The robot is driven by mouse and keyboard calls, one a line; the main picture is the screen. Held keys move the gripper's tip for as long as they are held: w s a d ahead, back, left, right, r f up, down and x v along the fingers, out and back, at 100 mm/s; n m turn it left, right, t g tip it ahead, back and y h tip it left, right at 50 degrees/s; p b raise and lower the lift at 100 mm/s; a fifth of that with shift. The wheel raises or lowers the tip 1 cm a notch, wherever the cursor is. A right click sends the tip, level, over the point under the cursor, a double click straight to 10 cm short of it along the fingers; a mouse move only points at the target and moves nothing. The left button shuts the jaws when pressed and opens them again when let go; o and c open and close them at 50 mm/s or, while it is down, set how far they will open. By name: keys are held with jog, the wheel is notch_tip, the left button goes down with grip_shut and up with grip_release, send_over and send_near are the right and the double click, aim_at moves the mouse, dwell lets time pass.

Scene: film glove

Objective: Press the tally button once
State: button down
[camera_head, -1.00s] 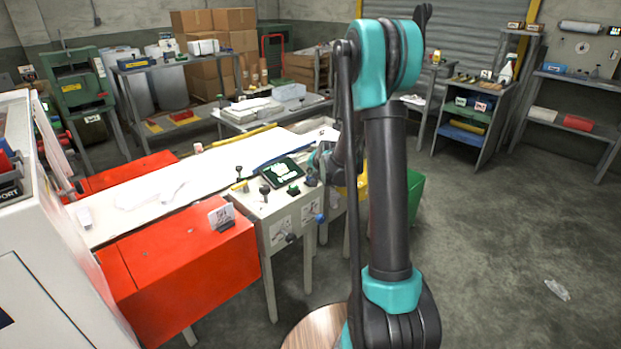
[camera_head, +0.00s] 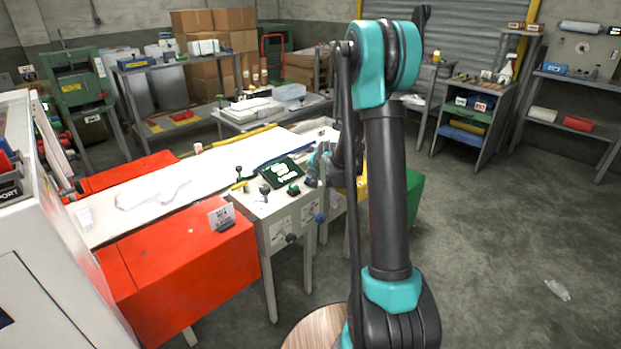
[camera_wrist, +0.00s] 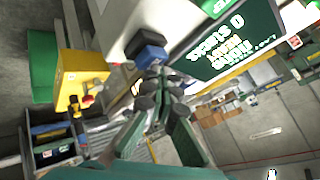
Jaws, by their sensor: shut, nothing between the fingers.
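The white control stand (camera_head: 283,215) carries a dark tilted screen (camera_head: 283,172), a green button (camera_head: 294,189) and a small blue button on a dark base (camera_head: 311,181). In the wrist view the blue button (camera_wrist: 150,52) lies just beyond my fingertips, with the lit screen (camera_wrist: 235,50) to its right. I cannot read a label that says which button is the tally one. My gripper (camera_wrist: 155,88) is shut and empty, its tips close to the blue button; contact cannot be told. In the head view my gripper (camera_head: 320,165) is partly hidden by my arm.
A yellow box with a red button (camera_wrist: 80,82) shows in the wrist view. A red machine (camera_head: 180,265) adjoins the stand. The floor at right is mostly clear.

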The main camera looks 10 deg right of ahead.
jog(key=shift+r, duration=0.8)
jog(key=shift+r, duration=2.55)
jog(key=shift+s, duration=0.2)
jog(key=s+d+f+n+g, duration=0.1)
jog(key=s+f+n, duration=0.1)
jog(key=s, duration=1.1)
jog(key=s+d+f+n+g+h, duration=0.1)
jog(key=s+f+n+g, duration=0.1)
jog(key=s, duration=1.2)
jog(key=s+d+f+n+g+h, duration=0.1)
jog(key=s+d+f+n, duration=0.1)
jog(key=s, duration=1.1)
jog(key=shift+s+f+n+g, duration=0.2)
jog(key=shift+s+n+g, duration=0.1)
jog(key=shift+g, duration=0.1)
